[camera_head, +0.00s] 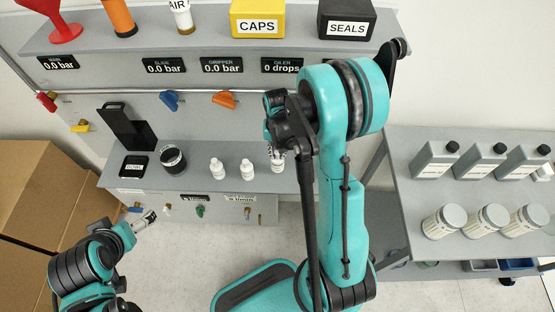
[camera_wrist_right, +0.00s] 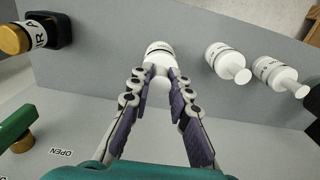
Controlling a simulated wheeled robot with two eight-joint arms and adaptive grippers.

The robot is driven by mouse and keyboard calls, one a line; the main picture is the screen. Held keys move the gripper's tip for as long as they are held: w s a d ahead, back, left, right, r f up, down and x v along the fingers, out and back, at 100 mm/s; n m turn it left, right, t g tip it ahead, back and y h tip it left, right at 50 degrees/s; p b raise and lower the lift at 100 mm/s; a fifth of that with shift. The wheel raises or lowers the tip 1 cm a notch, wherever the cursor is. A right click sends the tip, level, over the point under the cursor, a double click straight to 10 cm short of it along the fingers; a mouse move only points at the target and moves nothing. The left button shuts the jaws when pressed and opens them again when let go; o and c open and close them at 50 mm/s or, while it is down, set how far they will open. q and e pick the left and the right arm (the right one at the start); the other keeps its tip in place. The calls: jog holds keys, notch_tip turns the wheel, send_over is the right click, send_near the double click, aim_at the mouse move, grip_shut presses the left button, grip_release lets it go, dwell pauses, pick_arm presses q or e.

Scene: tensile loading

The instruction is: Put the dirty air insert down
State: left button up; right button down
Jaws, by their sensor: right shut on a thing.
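A small white insert with a dark-lettered label (camera_wrist_right: 160,58) is between the fingers of my right gripper (camera_wrist_right: 161,86) in the right wrist view. My right gripper (camera_head: 277,150) is shut on it, over the right part of the grey bench shelf in the head view. Whether the insert touches the shelf is hard to tell. Two similar white inserts, one left (camera_head: 217,169) and one nearer (camera_head: 247,169), stand on the shelf to its left. My left gripper (camera_head: 147,219) is low at the left, in front of the shelf, apart from the inserts; its finger gap is too small to judge.
A black round cup (camera_head: 173,159) and a black stand (camera_head: 126,128) are on the shelf's left. Yellow CAPS (camera_head: 257,19) and black SEALS (camera_head: 346,20) boxes sit on the upper shelf. A side table (camera_head: 395,160) at right holds bottles and jars.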

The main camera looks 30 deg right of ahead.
aim_at(277, 159)
notch_tip(277, 159, down, 4)
jog(key=shift+b, duration=0.7)
jog(key=shift+r, duration=0.1)
jog(key=c, duration=1.9)
grip_release()
jog(key=shift+f, duration=0.2)
jog(key=o, duration=0.5)
jog(key=shift+r, duration=0.15)
